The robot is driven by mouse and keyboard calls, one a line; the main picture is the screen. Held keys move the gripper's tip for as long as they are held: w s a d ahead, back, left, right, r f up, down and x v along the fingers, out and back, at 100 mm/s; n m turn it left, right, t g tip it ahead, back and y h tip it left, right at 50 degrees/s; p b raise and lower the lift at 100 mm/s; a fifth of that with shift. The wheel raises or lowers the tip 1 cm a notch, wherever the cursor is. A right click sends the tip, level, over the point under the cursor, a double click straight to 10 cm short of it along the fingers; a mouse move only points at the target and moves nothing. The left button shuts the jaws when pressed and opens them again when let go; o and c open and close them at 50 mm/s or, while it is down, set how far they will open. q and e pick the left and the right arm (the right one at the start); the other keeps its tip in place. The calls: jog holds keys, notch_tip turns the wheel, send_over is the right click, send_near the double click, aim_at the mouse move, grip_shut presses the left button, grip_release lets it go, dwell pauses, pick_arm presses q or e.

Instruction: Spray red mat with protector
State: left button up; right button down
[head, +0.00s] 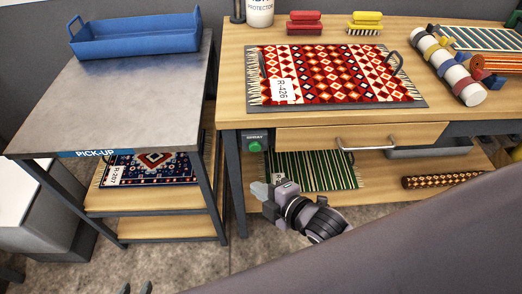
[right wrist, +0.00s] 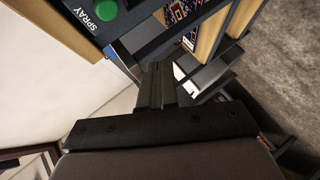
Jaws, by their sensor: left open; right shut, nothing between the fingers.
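The red mat (head: 325,75), with a white tag reading R-426, lies flat on a dark tray (head: 420,103) with handles on the wooden bench. The white protector container (head: 260,12) stands at the bench's back edge, its top cut off. The green SPRAY button (head: 254,147) is on the bench front, left of the drawer; it also shows in the right wrist view (right wrist: 103,11). My right gripper (head: 262,190) is shut and empty, below the button and apart from it in the head view. My left gripper (head: 137,288) is open and empty at the bottom edge; only its fingertips show.
A metal PICK-UP table (head: 130,105) with a blue tray (head: 135,37) stands left. A patterned mat (head: 150,168) lies on its shelf. A green striped mat (head: 310,170) lies on the bench's lower shelf. Brushes (head: 305,22) and rolls (head: 447,65) occupy the bench. Floor between tables is clear.

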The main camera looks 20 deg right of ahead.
jog(key=shift+w, duration=0.1)
jog(key=b, duration=0.3)
send_near(251, 150)
jog(key=w+a+f, duration=0.3)
jog(key=shift+w, duration=0.25)
dwell(1.9)
jog(key=shift+w+d, duration=0.1)
jog(key=shift+w, duration=0.3)
jog(key=shift+w+d, duration=0.2)
jog(key=shift+w, duration=0.35)
dwell(2.2)
